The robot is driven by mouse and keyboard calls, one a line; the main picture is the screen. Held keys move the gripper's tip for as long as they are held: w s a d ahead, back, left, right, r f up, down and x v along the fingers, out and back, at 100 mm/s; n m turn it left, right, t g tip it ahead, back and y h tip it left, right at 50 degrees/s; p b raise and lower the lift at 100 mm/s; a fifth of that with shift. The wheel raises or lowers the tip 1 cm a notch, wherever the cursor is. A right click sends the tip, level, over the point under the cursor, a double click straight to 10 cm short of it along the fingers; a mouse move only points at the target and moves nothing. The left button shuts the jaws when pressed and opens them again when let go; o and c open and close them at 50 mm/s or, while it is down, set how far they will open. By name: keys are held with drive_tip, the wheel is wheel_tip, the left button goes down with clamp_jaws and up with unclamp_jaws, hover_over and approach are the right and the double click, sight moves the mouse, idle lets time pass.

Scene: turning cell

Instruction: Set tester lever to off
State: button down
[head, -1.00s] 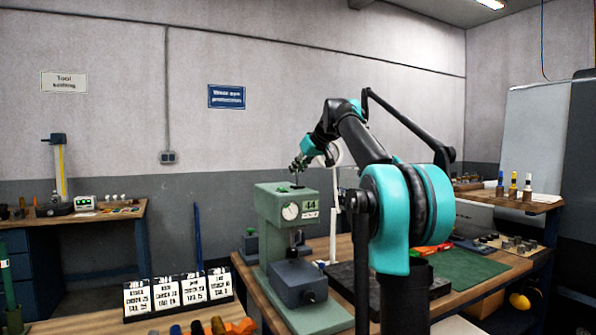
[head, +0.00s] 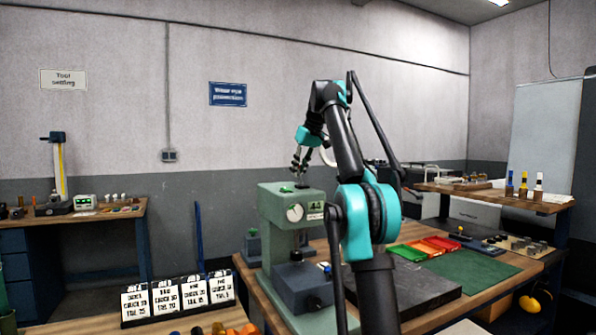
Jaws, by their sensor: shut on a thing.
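The hardness tester (head: 283,206) is a green machine on the wooden bench, with a round white dial (head: 295,213) and a small readout (head: 315,206) on its front. My gripper (head: 300,168) is just above the tester's top, pointing down. It is shut on a small dark upright part at the top, which I take to be the tester lever (head: 301,184). The fingers hide most of this part, and it is too small to tell its exact position. A dark blue-grey block (head: 302,287) sits at the tester's front, below the head.
A dark slab (head: 420,293), a green mat (head: 470,276) and red, orange and green trays (head: 424,248) lie right of the tester. Several white cards (head: 180,297) stand in front at left.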

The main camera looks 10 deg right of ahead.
drive_tip(key=shift+w+f+g, duration=0.1)
drive_tip(key=shift+w+g, duration=0.05)
drive_tip(key=shift+g, duration=0.15)
idle(0.6)
drive_tip(key=c, duration=1.5)
unclamp_jaws()
drive_tip(key=shift+o, duration=0.2)
drive_tip(key=shift+s+t, duration=0.2)
drive_tip(key=shift+t, duration=0.2)
